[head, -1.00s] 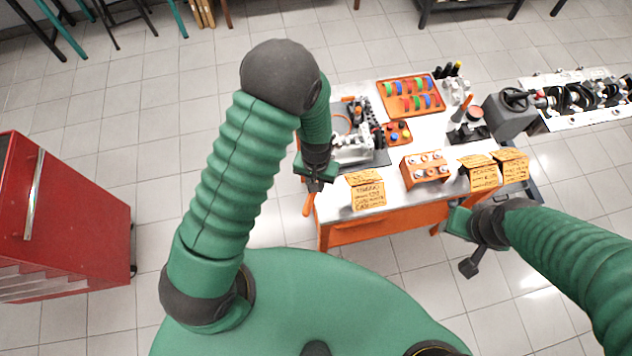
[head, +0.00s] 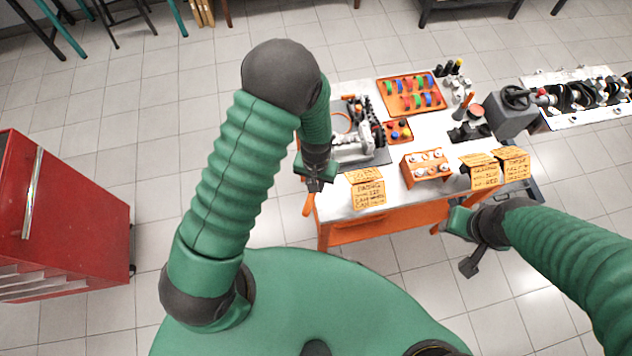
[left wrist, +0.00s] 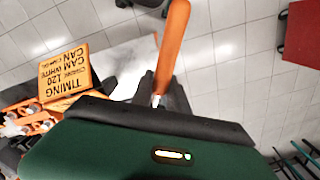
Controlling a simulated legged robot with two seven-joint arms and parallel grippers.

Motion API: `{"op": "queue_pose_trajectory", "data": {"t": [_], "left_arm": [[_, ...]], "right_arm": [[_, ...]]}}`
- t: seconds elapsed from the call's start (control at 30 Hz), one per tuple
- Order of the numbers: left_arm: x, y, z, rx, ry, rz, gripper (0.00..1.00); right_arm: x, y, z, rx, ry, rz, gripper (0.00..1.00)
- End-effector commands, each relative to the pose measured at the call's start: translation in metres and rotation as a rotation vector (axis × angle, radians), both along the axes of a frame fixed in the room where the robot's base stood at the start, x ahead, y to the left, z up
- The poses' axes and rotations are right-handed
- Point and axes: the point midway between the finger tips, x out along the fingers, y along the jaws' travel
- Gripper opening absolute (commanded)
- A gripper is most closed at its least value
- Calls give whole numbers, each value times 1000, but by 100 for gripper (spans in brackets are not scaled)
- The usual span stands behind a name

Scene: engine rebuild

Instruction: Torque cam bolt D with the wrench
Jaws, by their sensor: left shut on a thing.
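My left gripper (head: 318,182) is shut on the wrench, at the front left corner of the workbench. The wrench's orange handle (head: 308,206) sticks out below the gripper; it also shows in the left wrist view (left wrist: 173,42), running up from the dark fingers. The wrench's working end is hidden. The silver engine part (head: 354,139) lies on a dark mat just beyond the gripper, apart from it. Cam bolt D cannot be made out.
A yellow timing card (head: 367,189) stands at the bench's front edge, right of my left gripper. An orange rack (head: 426,168), more cards (head: 484,172) and an orange tray (head: 410,108) are farther right. A red tool chest (head: 60,220) stands left on clear floor.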

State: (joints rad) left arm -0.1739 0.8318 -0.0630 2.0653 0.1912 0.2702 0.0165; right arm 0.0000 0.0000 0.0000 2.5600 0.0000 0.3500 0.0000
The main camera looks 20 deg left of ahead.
Motion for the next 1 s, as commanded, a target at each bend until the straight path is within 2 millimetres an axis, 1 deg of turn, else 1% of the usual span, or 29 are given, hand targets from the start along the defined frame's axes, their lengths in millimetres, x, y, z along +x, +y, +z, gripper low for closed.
{"op": "queue_pose_trajectory", "data": {"t": [1.0], "left_arm": [[0, 0, -12, 0, -1, 0, 0]], "right_arm": [[0, 0, -9, 0, 0, 0, 44]]}}
